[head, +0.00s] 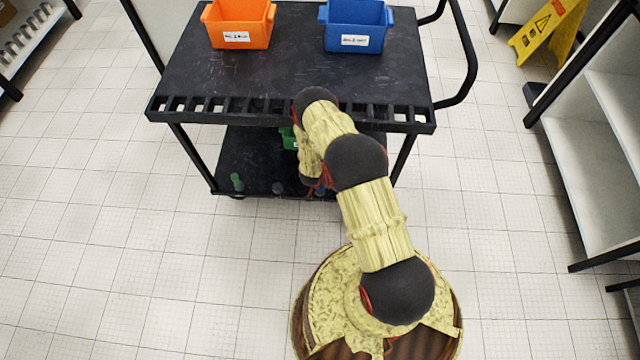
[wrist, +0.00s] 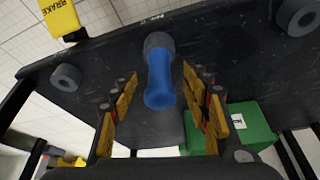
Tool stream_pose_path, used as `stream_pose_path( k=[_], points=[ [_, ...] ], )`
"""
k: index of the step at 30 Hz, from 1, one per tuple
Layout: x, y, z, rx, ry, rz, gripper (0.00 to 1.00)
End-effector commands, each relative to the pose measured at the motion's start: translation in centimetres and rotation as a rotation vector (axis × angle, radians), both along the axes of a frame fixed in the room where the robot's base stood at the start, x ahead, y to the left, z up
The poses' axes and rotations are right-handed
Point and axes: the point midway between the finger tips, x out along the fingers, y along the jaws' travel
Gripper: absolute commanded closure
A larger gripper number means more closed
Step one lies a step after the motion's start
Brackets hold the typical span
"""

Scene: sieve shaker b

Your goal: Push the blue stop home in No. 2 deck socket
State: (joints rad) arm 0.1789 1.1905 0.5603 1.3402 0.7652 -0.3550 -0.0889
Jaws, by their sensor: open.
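The blue stop (wrist: 159,82) is a rounded peg between my fingers in the wrist view. Its far end sits in a dark round socket (wrist: 158,43) on the dark lower deck (wrist: 225,45); how deep it sits I cannot tell. My gripper (wrist: 160,85) is open, with one finger on each side of the stop and a visible gap on both sides. In the head view a little blue of the stop (head: 320,190) shows at the lower shelf's front edge, mostly behind my arm. No readable socket number shows.
Empty-looking sockets (wrist: 66,77) and (wrist: 296,15) flank the stop. A green bin (wrist: 245,125) is close by my right finger. A yellow BRAKE tag (wrist: 60,17) hangs at upper left. A green stop (head: 236,181) stands on the shelf's left. Orange (head: 238,25) and blue (head: 356,27) bins sit on top.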

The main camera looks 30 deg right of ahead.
Motion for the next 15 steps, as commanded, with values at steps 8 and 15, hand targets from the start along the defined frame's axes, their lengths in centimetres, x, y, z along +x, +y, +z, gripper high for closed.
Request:
stream_pose_path(
  k=[8, 15],
  points=[
    [0.0, 0.1, 0.3, 0.0, 0.0, 0.0, 0.53],
    [-0.6, 0.9, 2.9, 0.0, -0.001, 0.001, 0.53]
  ],
)
